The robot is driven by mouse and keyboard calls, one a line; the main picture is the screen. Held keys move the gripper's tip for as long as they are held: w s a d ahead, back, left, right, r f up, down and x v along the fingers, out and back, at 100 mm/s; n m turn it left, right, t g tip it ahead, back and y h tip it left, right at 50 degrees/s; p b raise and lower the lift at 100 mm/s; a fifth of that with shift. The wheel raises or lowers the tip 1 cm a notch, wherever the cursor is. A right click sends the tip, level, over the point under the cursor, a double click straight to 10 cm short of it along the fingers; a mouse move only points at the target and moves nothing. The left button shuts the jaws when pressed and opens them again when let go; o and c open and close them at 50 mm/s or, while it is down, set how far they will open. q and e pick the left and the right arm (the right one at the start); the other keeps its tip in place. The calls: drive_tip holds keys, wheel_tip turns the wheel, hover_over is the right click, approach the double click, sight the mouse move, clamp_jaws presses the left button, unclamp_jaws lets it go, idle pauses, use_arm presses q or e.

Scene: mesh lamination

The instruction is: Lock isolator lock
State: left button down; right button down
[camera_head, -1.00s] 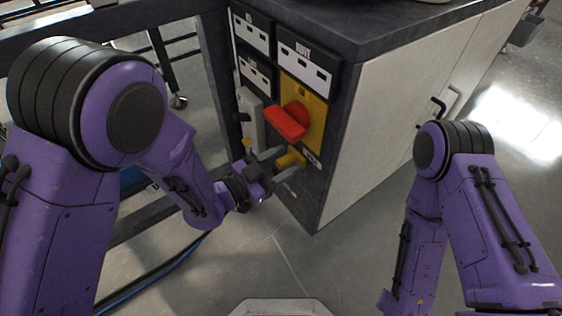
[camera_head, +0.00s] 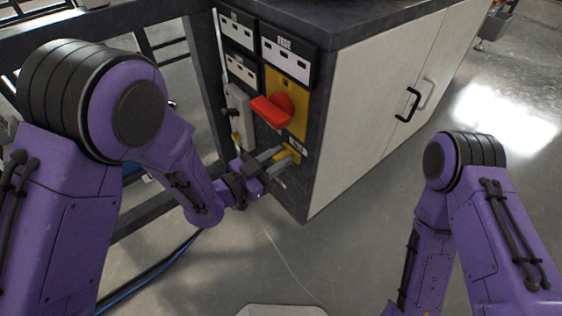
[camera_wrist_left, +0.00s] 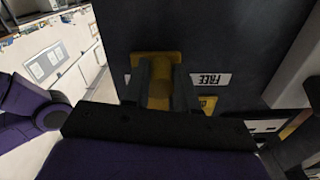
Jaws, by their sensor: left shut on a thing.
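A yellow knob-like lock part (camera_head: 292,153) sits low on the front of the dark cabinet, below the red rotary handle (camera_head: 268,110) on its yellow plate (camera_head: 287,90). My left gripper (camera_head: 281,158) is shut on this yellow part. In the left wrist view the yellow part (camera_wrist_left: 160,92) stands between the two dark fingers, in front of a yellow base plate (camera_wrist_left: 150,57). A white label reading FREE (camera_wrist_left: 210,79) appears upside down beside it. The fingers hide the sides of the yellow part. My right arm shows at the right, but its gripper is out of view.
The dark cabinet front also carries a grey switch box (camera_head: 239,115) and several white labels. White cabinet doors with a black handle (camera_head: 407,104) are on the right. Blue and black cables (camera_head: 150,283) lie on the floor at lower left. The floor at centre is clear.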

use_arm(q)
drive_tip(key=c, duration=0.9)
unclamp_jaws()
drive_tip(key=shift+s+d, duration=0.2)
drive_tip(key=shift+d, duration=0.05)
drive_tip(key=shift+a, duration=0.15)
drive_tip(key=shift+s+a, duration=0.1)
drive_tip(key=shift+a, duration=0.1)
drive_tip(key=v, duration=1)
